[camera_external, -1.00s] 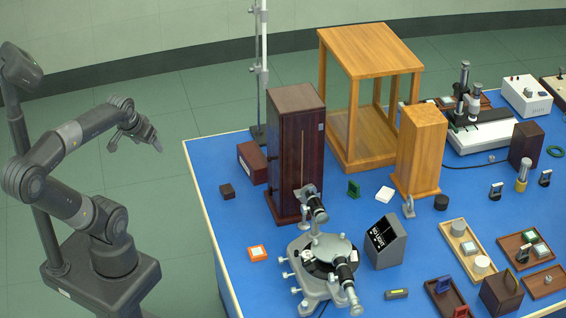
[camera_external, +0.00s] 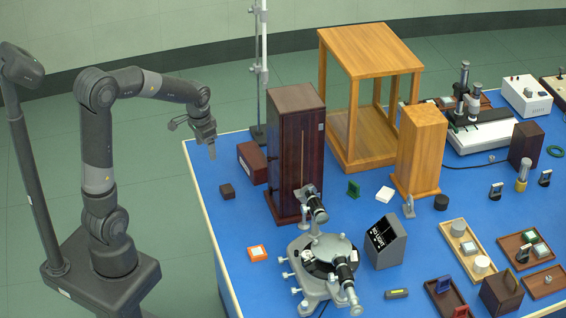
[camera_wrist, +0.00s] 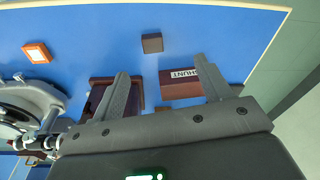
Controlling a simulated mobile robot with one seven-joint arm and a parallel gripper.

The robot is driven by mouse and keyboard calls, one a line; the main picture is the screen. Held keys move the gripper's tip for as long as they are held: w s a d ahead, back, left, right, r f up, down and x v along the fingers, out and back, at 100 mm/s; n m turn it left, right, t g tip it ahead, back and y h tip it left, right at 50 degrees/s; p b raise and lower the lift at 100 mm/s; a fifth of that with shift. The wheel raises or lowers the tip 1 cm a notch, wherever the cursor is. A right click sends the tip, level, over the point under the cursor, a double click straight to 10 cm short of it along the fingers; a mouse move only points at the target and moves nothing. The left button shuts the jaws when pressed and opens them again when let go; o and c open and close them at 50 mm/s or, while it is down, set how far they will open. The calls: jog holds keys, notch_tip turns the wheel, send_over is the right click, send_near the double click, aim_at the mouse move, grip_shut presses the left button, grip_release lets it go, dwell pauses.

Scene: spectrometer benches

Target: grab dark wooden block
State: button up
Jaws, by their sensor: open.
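A small dark wooden block (camera_external: 227,191) lies on the blue table near its left edge. In the wrist view the block (camera_wrist: 152,43) shows beyond the fingertips, roughly centred between them. My gripper (camera_external: 212,153) points down above the table's left edge, higher than the block and apart from it. In the wrist view my gripper (camera_wrist: 161,66) shows two spread fingers with nothing held between them.
A reddish-brown box (camera_external: 252,163) labelled SHUNT (camera_wrist: 181,86) lies close behind the block. A tall dark wooden cabinet (camera_external: 297,150) stands to its right. An orange-and-white square piece (camera_external: 258,253) and a spectrometer (camera_external: 322,268) are nearer the front. The blue surface around the block is clear.

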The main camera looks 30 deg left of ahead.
jog(key=m+g, duration=0.1)
jog(key=m, duration=0.1)
send_over(227, 188)
notch_tip(227, 188, down, 8)
notch_tip(227, 188, down, 11)
jog(key=shift+d+r, duration=0.1)
jog(key=shift+r, duration=0.05)
jog(key=shift+c, duration=0.5)
jog(key=c, duration=1)
jog(key=shift+o, duration=0.2)
jog(key=shift+r, duration=0.15)
